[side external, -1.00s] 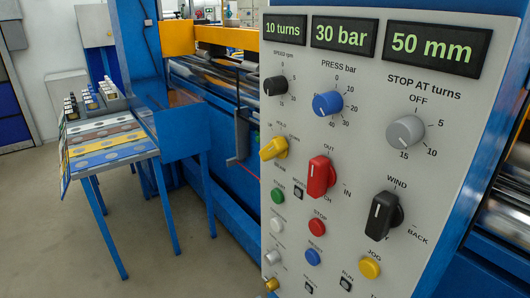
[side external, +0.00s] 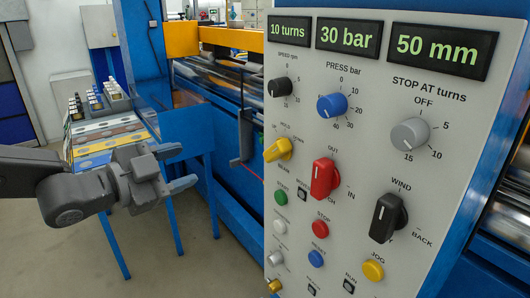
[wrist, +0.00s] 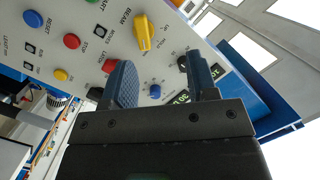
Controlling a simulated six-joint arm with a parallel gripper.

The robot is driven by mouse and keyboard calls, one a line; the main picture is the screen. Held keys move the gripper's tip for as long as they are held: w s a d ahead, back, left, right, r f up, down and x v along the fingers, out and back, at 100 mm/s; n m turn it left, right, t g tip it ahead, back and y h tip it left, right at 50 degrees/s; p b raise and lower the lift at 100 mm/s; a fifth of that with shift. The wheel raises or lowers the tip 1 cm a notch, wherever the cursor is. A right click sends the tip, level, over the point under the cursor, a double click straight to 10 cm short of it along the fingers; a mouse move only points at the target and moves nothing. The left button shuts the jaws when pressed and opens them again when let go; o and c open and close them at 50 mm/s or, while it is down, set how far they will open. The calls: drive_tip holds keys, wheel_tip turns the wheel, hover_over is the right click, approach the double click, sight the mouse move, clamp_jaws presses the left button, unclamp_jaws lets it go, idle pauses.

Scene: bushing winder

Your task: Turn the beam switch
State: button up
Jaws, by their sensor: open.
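The beam switch (side external: 279,150) is a yellow lever knob on the left side of the grey control panel, with its pointer tilted. In the wrist view the yellow beam switch (wrist: 144,32) shows beyond the fingertips, near the top, beside the word BEAM. My gripper (side external: 182,167) is open and empty, with its fingers pointing right toward the panel. It is left of the beam switch, apart from it. In the wrist view my gripper (wrist: 158,60) shows both fingers spread, with nothing between them but the panel behind.
A red selector (side external: 325,178) is below right of the beam switch, and a black speed knob (side external: 280,87) is above it. A green button (side external: 280,197) is below it. A blue-legged table with coloured sheets (side external: 100,140) stands behind my arm. The space before the panel looks clear.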

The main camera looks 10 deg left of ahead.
sight(271, 153)
drive_tip(key=w+d+m+h, duration=0.1)
drive_tip(key=w+d, duration=0.2)
drive_tip(key=d, duration=0.2)
drive_tip(key=w+d+m+h, duration=0.1)
drive_tip(key=w+d, duration=0.2)
drive_tip(key=d, duration=0.1)
drive_tip(key=w+d+f+g+h, duration=0.1)
drive_tip(key=w+d, duration=0.2)
drive_tip(key=d, duration=0.2)
drive_tip(key=shift+w+d+f+m, duration=0.1)
drive_tip(key=shift+w+d+m, duration=0.25)
drive_tip(key=shift+m, duration=0.05)
drive_tip(key=c, duration=0.9)
